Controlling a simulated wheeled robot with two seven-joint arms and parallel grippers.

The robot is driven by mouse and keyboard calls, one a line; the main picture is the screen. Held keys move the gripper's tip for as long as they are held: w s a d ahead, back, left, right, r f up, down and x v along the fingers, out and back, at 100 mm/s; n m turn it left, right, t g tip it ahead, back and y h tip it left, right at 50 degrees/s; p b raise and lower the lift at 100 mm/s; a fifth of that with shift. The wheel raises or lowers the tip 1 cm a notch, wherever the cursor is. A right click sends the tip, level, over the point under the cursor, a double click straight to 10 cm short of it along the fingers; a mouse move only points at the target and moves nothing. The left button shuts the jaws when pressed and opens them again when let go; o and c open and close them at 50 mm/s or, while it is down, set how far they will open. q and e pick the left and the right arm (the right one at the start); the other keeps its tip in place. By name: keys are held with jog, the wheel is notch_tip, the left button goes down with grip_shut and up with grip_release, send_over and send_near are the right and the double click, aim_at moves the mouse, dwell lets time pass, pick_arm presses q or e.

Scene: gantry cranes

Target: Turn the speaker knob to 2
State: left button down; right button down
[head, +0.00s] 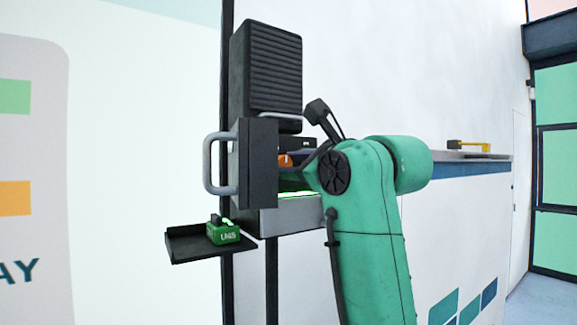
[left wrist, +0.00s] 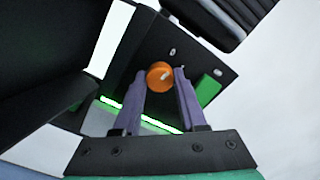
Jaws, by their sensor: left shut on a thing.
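The orange speaker knob (left wrist: 159,75) sits on a dark panel (left wrist: 137,62) in the left wrist view and has a short white mark on its face. In the head view the knob (head: 286,160) shows as a small orange patch inside the dark cabinet, partly hidden. My left gripper (left wrist: 160,86) has its two purple fingers on either side of the knob, shut on it. In the head view my green left arm reaches up to the cabinet, and its gripper (head: 297,160) is mostly hidden. The number scale around the knob is not readable. My right gripper is not in view.
An open dark door (head: 258,165) with a grey handle (head: 208,163) stands left of the knob. A ribbed black unit (head: 274,72) is above. A green box (head: 224,232) sits on a black tray (head: 185,244) below. A green-lit strip (left wrist: 150,118) runs beside the panel.

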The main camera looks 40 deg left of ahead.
pick_arm(q)
jog(key=m+b, duration=0.1)
jog(key=m, duration=0.4)
jog(key=m+b, duration=0.1)
jog(key=m, duration=0.3)
jog(key=shift+m, duration=0.4)
jog(key=m+b, duration=0.1)
jog(key=m, duration=0.3)
jog(key=m+b, duration=0.1)
jog(key=m, duration=0.3)
jog(key=shift+r+m, duration=0.1)
jog(key=shift+m, duration=0.2)
jog(key=shift+c, duration=2.3)
grip_release()
jog(key=shift+d, duration=0.1)
